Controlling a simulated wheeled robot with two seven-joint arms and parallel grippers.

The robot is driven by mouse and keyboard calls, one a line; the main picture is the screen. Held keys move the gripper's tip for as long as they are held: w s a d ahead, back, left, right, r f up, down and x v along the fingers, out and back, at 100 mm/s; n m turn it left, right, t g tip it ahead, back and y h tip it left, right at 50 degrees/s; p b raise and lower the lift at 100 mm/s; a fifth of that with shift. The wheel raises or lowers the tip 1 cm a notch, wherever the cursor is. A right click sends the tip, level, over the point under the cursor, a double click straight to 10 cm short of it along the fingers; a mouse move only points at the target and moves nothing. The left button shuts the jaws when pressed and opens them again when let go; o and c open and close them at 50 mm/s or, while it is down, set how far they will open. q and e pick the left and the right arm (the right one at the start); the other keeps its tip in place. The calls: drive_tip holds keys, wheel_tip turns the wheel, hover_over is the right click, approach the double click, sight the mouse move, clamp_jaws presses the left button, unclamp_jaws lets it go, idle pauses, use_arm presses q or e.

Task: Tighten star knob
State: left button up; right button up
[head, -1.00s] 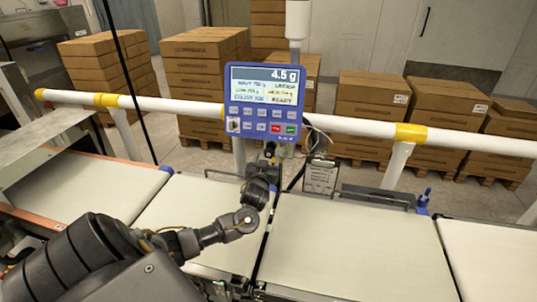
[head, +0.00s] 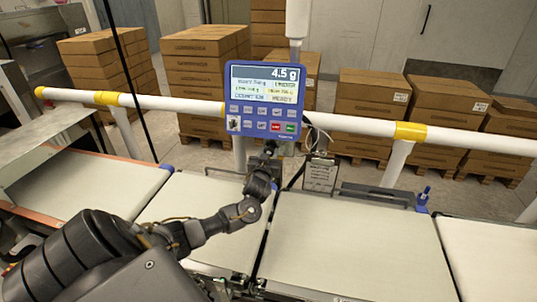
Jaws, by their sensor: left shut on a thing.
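The blue weigher display (head: 267,108) stands behind the belts and reads 4.5 g. My left gripper (head: 268,154) reaches up to just below the display's lower edge. It is shut on a small dark thing there, which by its place seems to be the star knob. The fingers and wrist hide most of the knob, so its shape and how tight it sits cannot be told. My left arm crosses over the middle belt from the lower left. My right gripper is not in view.
A white rail (head: 180,107) with yellow bands runs behind the belts. The weighing belt (head: 350,245) is empty. Stacked cartons (head: 372,115) stand behind.

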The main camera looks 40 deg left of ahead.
use_arm(q)
drive_tip(key=m+p, duration=0.2)
drive_tip(key=m, duration=0.1)
drive_tip(key=shift+r, duration=0.2)
drive_tip(key=m+p, duration=0.3)
drive_tip(key=m, duration=0.3)
drive_tip(key=shift+m, duration=0.4)
drive_tip(key=m+p, duration=0.3)
drive_tip(key=m, duration=0.2)
drive_tip(key=shift+f+m+p, duration=0.15)
drive_tip(key=shift+m+p, duration=0.7)
drive_tip(key=shift+m, duration=1.65)
drive_tip(key=o, duration=1)
drive_tip(key=shift+f, duration=0.1)
